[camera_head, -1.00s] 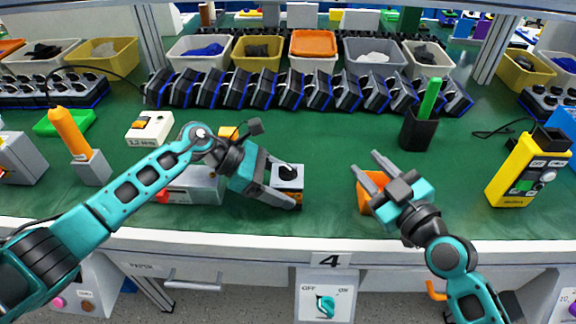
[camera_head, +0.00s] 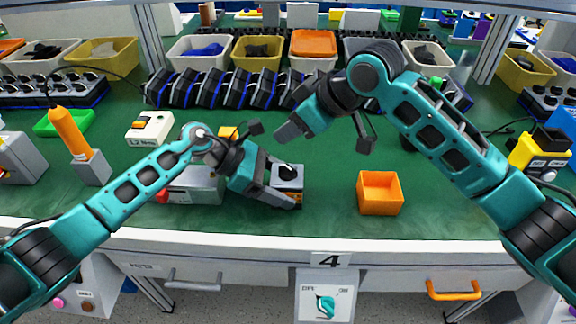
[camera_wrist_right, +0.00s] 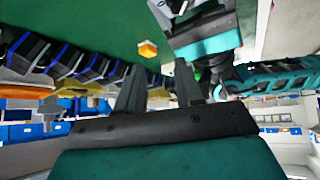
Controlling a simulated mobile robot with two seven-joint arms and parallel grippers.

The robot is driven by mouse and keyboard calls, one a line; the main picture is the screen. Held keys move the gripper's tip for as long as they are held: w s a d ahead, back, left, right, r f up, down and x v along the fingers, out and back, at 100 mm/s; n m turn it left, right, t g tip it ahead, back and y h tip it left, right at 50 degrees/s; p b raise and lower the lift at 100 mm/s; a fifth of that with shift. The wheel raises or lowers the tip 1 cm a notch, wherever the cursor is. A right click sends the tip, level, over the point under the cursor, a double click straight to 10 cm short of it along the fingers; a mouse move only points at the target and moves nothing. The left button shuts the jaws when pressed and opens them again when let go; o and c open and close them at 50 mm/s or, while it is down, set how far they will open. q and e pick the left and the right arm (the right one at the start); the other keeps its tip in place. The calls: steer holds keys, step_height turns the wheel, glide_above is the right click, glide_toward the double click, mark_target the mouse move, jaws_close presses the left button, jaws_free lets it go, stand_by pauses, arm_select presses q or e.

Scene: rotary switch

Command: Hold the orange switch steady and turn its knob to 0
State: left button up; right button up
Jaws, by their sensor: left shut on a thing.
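The orange switch (camera_head: 288,178) has a pale top plate and a black knob (camera_head: 288,171); it sits near the table's front middle. My left gripper (camera_head: 281,190) is shut on its body from the left and hides part of it. I cannot read the knob's setting. My right gripper (camera_head: 284,132) hangs above and behind the switch, apart from it, pointing down and left. In the right wrist view its two fingers (camera_wrist_right: 160,88) are spread with nothing between them. My left gripper's teal body shows at the top of that view.
An open orange bin (camera_head: 380,193) stands right of the switch. A grey box (camera_head: 196,186) lies behind my left arm. A row of dark blue-edged devices (camera_head: 230,90) runs along the back. A yellow device (camera_head: 538,150) stands far right. Green table between switch and bin is clear.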

mark_target(288, 168)
steer(key=s+r+m+g+h, duration=0.1)
steer(key=s+r+m+h, duration=0.1)
steer(key=h, duration=0.1)
steer(key=shift+s+a+r+g+h, duration=0.15)
steer(key=shift+a+g+h, duration=0.15)
steer(key=shift+a+g, duration=0.1)
steer(key=shift+m+h, duration=0.8)
steer(key=shift+s+d+f, duration=0.1)
steer(key=shift+s+f, duration=0.1)
steer(key=shift+f, duration=1.15)
steer(key=shift+s+d+f, duration=0.1)
steer(key=shift+s+f, duration=0.1)
steer(key=shift+f, duration=1.1)
steer(key=shift+s+d+f, duration=0.1)
steer(key=shift+s+f, duration=0.1)
steer(key=shift+f, duration=1.15)
steer(key=shift+c, duration=0.5)
jaws_close()
